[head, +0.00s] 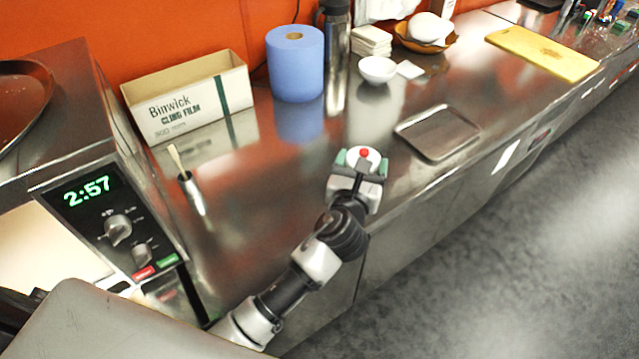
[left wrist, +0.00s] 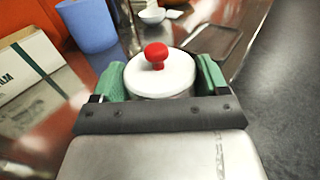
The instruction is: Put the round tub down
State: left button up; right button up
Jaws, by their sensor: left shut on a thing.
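The round tub (head: 371,154) has a white lid with a red knob. My left gripper (head: 361,160) is shut on it, one green finger pad on each side, above the steel counter near its front edge. In the left wrist view the tub (left wrist: 161,78) stands upright between the two green pads of my left gripper (left wrist: 160,85). Its lower part is hidden by the gripper, and I cannot tell whether its base touches the counter. My right gripper is not in view.
A steel tray (head: 438,133) lies just right of the tub. A blue roll (head: 296,64), a steel flask (head: 337,60), a white bowl (head: 377,70) and a cling film box (head: 190,97) stand toward the back. A small pot with a brush (head: 190,188) is left. The counter (head: 265,200) is clear between.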

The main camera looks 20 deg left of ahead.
pick_arm(q)
jog(key=shift+w+a+f+b, duration=0.4)
jog(key=shift+w+a+f, duration=0.3)
jog(key=shift+a+f, duration=1.1)
jog(key=shift+w+a+f+b, duration=0.45)
jog(key=shift+w+a+f, duration=0.2)
jog(key=shift+a+f, duration=1.1)
jog(key=shift+w+a+f+b, duration=0.4)
jog(key=shift+w+a+f, duration=0.3)
jog(key=shift+a+f, duration=1.1)
jog(key=shift+d, duration=0.1)
jog(key=shift+f, duration=0.2)
jog(key=o, duration=1.1)
jog(key=shift+r, duration=0.1)
